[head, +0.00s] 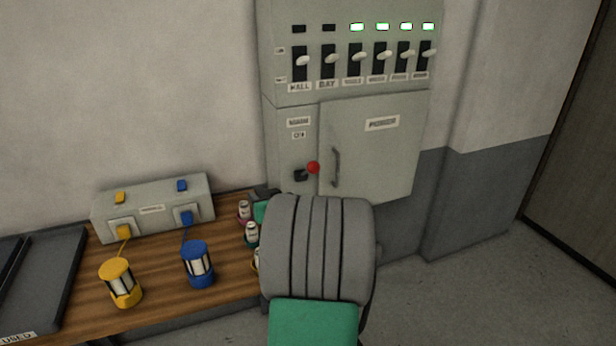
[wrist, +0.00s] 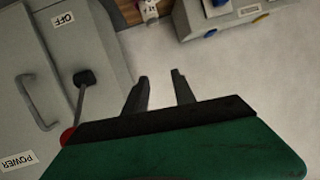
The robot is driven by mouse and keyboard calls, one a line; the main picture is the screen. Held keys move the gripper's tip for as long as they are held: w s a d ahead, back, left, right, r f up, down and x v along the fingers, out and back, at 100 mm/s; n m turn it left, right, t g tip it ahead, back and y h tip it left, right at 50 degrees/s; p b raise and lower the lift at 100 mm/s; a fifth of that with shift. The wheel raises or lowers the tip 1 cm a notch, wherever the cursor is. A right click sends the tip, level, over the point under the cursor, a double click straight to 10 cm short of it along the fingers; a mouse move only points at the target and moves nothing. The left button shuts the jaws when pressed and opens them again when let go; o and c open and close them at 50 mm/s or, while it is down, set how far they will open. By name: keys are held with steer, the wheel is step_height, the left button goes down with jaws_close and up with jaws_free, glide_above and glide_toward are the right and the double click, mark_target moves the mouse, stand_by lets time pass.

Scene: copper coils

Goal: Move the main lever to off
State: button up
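The main lever (head: 313,168) has a red knob and a dark pivot, on the left strip of the grey cabinet's lower part. An ON label (head: 299,134) is above it. In the wrist view, which is upside down, the lever (wrist: 79,105) runs from its pivot to the red knob, which points away from the OFF label (wrist: 63,19) and towards the ON side. My gripper (wrist: 160,74) is open and empty, to the right of the lever in that view and apart from it. In the head view my arm mostly hides the gripper.
The POWER door (head: 375,150) with its handle (head: 336,167) is beside the lever. A row of switches (head: 357,62) is above. The wooden bench (head: 160,288) at left holds a grey box (head: 150,208), yellow (head: 120,283) and blue (head: 197,264) coils and a dark tray (head: 60,265).

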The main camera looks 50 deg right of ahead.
mark_target(309, 171)
steer(key=s+d+m+h, duration=0.45)
steer(key=s+d, duration=0.45)
steer(key=d, duration=0.4)
steer(key=shift+n+h, duration=0.25)
steer(key=shift+h, duration=0.2)
steer(key=x, duration=0.2)
steer(key=p+x, duration=0.1)
steer(key=x, duration=0.2)
steer(key=r+x, duration=0.1)
steer(key=x, duration=0.1)
steer(key=shift+w+d+p, duration=0.2)
steer(key=shift+w+p, duration=0.05)
steer(key=shift+p, duration=0.15)
steer(key=shift+c, duration=0.5)
jaws_close()
